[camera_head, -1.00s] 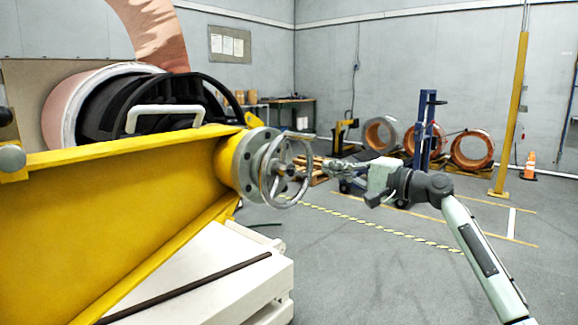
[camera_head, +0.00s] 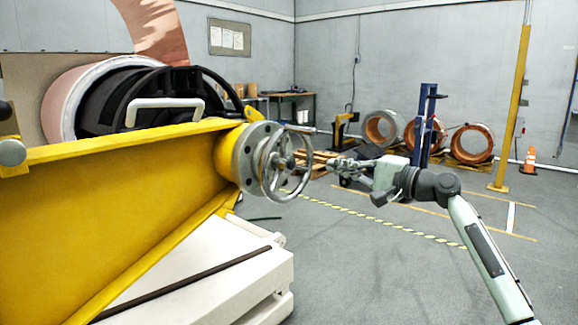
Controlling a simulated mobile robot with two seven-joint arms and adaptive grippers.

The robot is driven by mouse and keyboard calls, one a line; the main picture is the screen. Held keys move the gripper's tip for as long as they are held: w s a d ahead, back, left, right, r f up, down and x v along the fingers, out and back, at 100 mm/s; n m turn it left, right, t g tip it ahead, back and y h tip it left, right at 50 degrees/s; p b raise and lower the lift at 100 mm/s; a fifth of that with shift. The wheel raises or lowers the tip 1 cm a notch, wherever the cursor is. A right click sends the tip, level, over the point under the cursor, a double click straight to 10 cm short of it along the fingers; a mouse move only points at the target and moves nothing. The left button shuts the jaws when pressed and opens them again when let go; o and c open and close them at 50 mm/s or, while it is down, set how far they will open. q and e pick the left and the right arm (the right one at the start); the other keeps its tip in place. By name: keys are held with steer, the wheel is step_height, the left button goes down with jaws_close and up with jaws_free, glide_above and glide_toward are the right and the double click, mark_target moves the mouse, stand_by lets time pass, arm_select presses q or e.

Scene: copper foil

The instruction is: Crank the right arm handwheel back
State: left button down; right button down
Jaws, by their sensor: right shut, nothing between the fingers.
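The handwheel (camera_head: 284,163) is a grey metal ring with spokes and a hub, standing upright on a round flange (camera_head: 246,158) at the end of the yellow arm (camera_head: 130,190). Its crank handle (camera_head: 302,129) sticks out to the right from the top of the rim. My right gripper (camera_head: 332,166) is to the right of the wheel, pointing left at it. It is shut and empty, with a visible gap between its fingertips and the rim. My left gripper is not in view.
A white base block (camera_head: 215,275) stands below the yellow arm. A large black and copper roll (camera_head: 100,110) is behind it. Copper coils (camera_head: 472,144), a blue post (camera_head: 424,125) and a yellow post (camera_head: 511,110) stand farther back. The floor at lower right is clear apart from my arm.

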steer(key=v, duration=0.7)
steer(key=shift+s+d+p, duration=0.25)
steer(key=shift+p, duration=0.05)
